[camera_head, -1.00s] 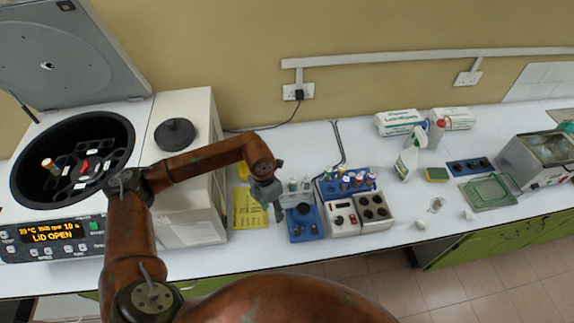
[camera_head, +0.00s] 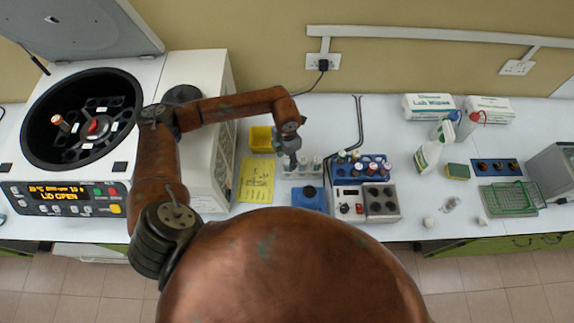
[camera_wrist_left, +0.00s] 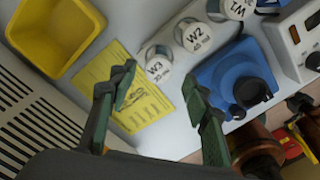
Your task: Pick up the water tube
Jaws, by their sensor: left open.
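My left gripper (camera_head: 290,160) is open and empty at the white-capped containers on the bench. In the left wrist view, its green fingers (camera_wrist_left: 160,98) are spread apart over the yellow sheet. Beyond them stand white-capped containers marked W3 (camera_wrist_left: 157,68) and W2 (camera_wrist_left: 196,38), with a third one at the top edge. A rack (camera_head: 347,172) of tubes with coloured caps stands to the right in the head view. A single orange tube (camera_head: 58,121) with a pale top sits in the centrifuge rotor. I cannot tell which is the water tube. My right gripper is not in view.
The open centrifuge (camera_head: 40,170) and its white housing stand left of my gripper. A yellow bin (camera_head: 261,139), yellow sheet (camera_head: 256,180) and blue device (camera_head: 309,199) are close by. A control block (camera_head: 366,203) stands right. The bench beyond it has some clear room.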

